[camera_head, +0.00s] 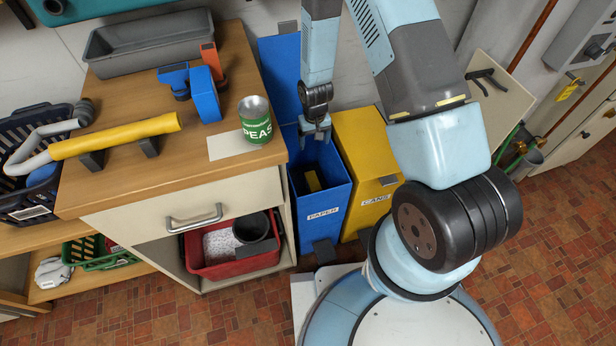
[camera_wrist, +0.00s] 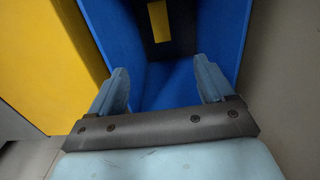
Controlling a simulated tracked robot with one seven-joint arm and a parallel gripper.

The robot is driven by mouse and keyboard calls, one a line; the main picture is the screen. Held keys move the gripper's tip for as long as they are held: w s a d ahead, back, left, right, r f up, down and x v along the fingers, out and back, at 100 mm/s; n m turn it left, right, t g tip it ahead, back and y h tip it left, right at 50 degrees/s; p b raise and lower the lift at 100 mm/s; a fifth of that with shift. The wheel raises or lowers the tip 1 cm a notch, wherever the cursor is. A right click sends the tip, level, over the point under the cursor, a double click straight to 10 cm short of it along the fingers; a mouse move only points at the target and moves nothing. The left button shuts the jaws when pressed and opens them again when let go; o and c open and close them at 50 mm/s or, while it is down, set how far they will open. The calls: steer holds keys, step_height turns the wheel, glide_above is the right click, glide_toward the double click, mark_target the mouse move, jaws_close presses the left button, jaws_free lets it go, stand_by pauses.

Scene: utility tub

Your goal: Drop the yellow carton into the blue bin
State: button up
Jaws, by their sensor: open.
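The blue bin (camera_head: 325,205), labelled PAPER, stands on the floor between the wooden cabinet and a yellow bin, with its blue lid raised at the back. The yellow carton (camera_head: 312,181) lies inside it, low down; it also shows in the wrist view (camera_wrist: 158,21), partly cut off by the top edge. My gripper (camera_head: 316,133) is over the blue bin's opening, pointing down. In the wrist view my gripper (camera_wrist: 166,85) has its fingers wide apart with nothing between them, and the carton is beyond the fingertips, apart from them.
The yellow bin (camera_head: 366,170), labelled CANS, stands close at the right. The wooden cabinet (camera_head: 185,187) at the left bears a green PEAS can (camera_head: 254,120), blue and orange tools, a yellow tube and a grey tray (camera_head: 150,42). A red crate (camera_head: 238,262) sits in its lower opening.

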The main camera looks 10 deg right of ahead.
step_height(320, 180, up, 13)
steer(key=shift+r, duration=0.15)
stand_by(0.4)
stand_by(0.5)
